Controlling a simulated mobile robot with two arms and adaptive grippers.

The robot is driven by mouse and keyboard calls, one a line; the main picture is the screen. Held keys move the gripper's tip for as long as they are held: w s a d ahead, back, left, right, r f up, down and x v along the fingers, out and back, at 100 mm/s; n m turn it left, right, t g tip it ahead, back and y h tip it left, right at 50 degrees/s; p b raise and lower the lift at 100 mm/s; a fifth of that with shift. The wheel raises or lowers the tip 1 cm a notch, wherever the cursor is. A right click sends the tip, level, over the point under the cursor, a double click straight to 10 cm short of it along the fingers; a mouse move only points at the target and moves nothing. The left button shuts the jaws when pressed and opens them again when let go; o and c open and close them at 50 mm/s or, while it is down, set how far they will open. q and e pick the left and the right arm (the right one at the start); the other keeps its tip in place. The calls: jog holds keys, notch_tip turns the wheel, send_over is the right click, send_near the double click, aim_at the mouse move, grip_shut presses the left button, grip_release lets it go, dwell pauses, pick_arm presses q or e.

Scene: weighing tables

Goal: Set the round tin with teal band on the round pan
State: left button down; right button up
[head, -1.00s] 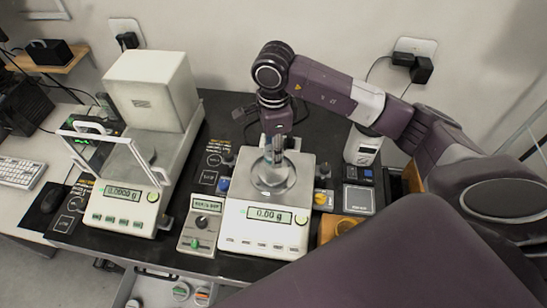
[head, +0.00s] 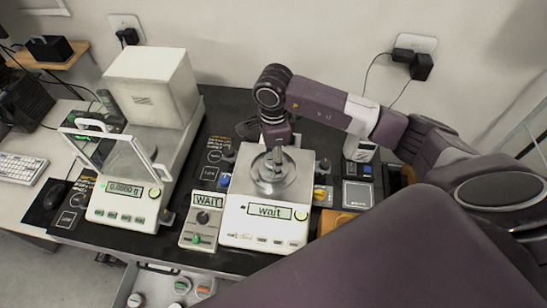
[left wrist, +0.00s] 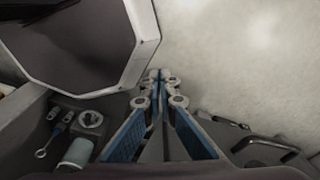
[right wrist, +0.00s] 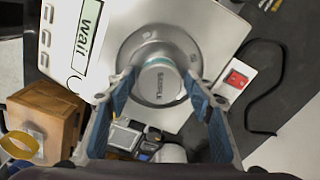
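The pan is a shiny metal disc on the white balance (head: 235,228), whose display reads "wait". My left gripper (left wrist: 157,80) is shut and empty, away from the balances.
A second balance (head: 118,215) with a glass shield stands at left, reading 0.0000 g. A control box (head: 200,228) showing WAIT stands between them. A wooden block (right wrist: 45,120) and small devices (head: 357,195) crowd the right side. An open drawer (head: 165,285) lies below the front edge.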

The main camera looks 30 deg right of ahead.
jog(key=shift+r, duration=0.15)
notch_tip(320, 180, up, 12)
jog(key=b, duration=0.4)
jog(key=shift+s, duration=0.1)
dwell(0.6)
